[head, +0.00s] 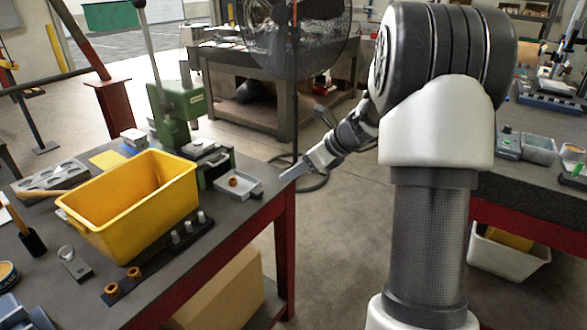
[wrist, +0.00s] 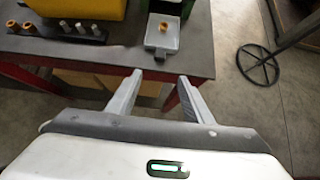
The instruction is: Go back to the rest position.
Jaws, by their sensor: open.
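My gripper (head: 290,174) is by the right edge of the left workbench in the head view, reached out from my arm. In the wrist view my gripper (wrist: 160,78) shows two fingers apart with nothing between them. Past the fingertips, a small grey tray (wrist: 163,38) lies on the bench top with an orange-brown ring (wrist: 164,27) in it. The same tray (head: 252,188) and ring (head: 233,182) show in the head view, left of the fingertips. The fingers look apart from the tray.
A yellow bin (head: 125,205) stands on the workbench (head: 250,225), beside a green press (head: 180,110) and a dark strip with several metal pins (head: 188,232). A cardboard box (head: 220,290) is under the bench. A fan (head: 297,30) stands behind. Open floor (head: 335,240) lies between the benches.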

